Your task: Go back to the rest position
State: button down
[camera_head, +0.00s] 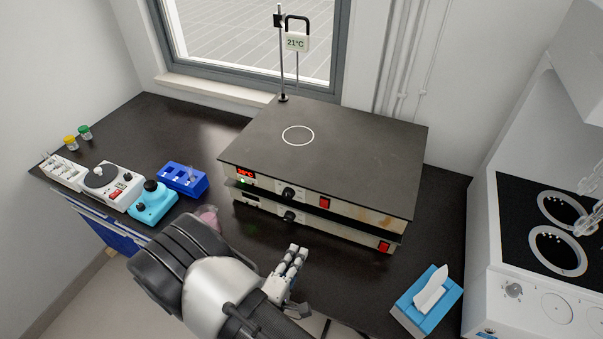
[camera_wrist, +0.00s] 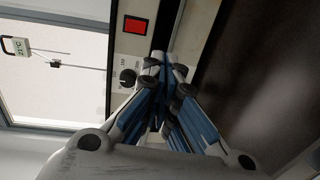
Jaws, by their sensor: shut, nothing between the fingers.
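My gripper (camera_head: 293,262) is over the dark bench in front of the stacked hotplates, at the lower middle of the head view. Its fingers are together and hold nothing. In the wrist view my gripper (camera_wrist: 166,66) points toward the front panel of a hotplate, with a red switch (camera_wrist: 135,25) and a black knob (camera_wrist: 127,76) beside the fingers. Part of my arm covers the bench's front edge in the head view.
The stacked hotplates (camera_head: 330,150) fill the middle of the bench (camera_head: 440,210). A blue tissue box (camera_head: 408,312) stands at right. A blue rack (camera_head: 187,172), a cyan device (camera_head: 152,210) and a white stirrer (camera_head: 122,190) stand at left. A pink item (camera_head: 208,213) is partly hidden by my arm.

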jog(key=w+a+r+m+g+y, duration=0.4)
jog(key=w+r+m+g, duration=0.15)
jog(key=w+r, duration=0.2)
notch_tip(320, 180, up, 12)
jog(key=s+d+m+g+y, duration=0.1)
jog(key=d+m+y, duration=0.1)
jog(key=m+y, duration=0.2)
jog(key=s+d+r+m+g+h, duration=0.1)
jog(key=s+d+r, duration=0.3)
jog(key=s+d, duration=0.6)
jog(key=s+d+r+m+g+h, duration=0.1)
jog(key=s+d+r+m+g, duration=0.2)
jog(key=s+d, duration=0.7)
jog(key=s+r, duration=0.2)
jog(key=s, duration=0.2)
jog(key=shift+s+r, duration=0.2)
jog(key=shift+s, duration=0.15)
